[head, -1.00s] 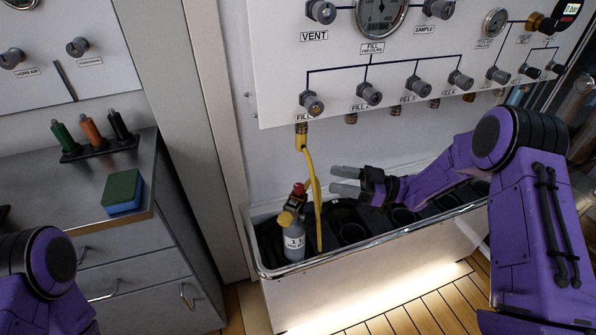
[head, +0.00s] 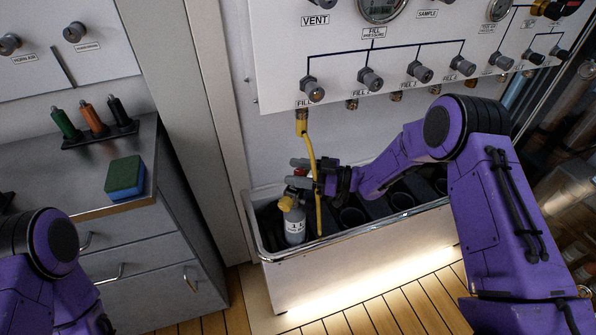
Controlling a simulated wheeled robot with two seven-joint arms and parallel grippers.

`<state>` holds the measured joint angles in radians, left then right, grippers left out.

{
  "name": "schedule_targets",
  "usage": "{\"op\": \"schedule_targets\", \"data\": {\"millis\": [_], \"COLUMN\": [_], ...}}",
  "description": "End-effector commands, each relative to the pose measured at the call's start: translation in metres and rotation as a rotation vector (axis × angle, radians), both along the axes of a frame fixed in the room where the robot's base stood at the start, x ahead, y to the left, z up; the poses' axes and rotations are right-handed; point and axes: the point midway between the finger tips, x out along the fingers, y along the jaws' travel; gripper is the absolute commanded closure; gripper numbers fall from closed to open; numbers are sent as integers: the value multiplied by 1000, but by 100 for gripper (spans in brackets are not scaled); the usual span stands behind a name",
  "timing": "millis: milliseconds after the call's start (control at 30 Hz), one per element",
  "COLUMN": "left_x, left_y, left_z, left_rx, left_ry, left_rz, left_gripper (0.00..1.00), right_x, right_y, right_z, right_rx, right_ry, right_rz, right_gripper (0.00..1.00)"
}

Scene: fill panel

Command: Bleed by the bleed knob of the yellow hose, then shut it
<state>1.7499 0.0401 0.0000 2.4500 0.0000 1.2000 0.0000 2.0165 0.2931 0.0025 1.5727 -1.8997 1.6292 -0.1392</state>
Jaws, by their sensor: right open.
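The yellow hose (head: 309,146) hangs from the brass fitting under the first fill valve (head: 313,91) and runs down to a grey cylinder (head: 295,226) standing in the trough. A red knob (head: 300,171) shows at the cylinder's top, and a yellow fitting (head: 287,203) sits just below it. I cannot tell for sure which is the bleed knob. My right gripper (head: 298,172) is open at the cylinder top, its fingers above and below the red knob in the picture. Contact is unclear. The gripper partly hides the valve and hose. My left gripper is out of view.
The white trough (head: 350,240) has a metal rim and several empty dark holders to the right. The fill panel (head: 290,50) hangs above with several valves. A counter at left holds a green-blue sponge (head: 124,177) and screwdriver-like tools (head: 93,118).

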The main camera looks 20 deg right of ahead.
Motion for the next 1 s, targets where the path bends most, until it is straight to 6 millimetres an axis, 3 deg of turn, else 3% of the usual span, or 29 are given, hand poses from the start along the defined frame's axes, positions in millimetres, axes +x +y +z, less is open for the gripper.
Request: {"op": "schedule_targets", "data": {"millis": [33,67,200,633,1000], "left_x": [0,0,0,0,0], "left_y": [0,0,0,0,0], "left_z": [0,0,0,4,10], "left_rx": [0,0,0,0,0], "left_ry": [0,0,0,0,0], "left_rz": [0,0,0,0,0], "left_gripper": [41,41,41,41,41], "right_x": [0,0,0,-1,-1], "right_y": [0,0,0,0,0], "right_z": [0,0,0,1,0], "right_rx": [0,0,0,1,1], "right_ry": [0,0,0,3,4], "right_rz": [0,0,0,-70,-362], "right_gripper": [45,52,97,98,98]}}
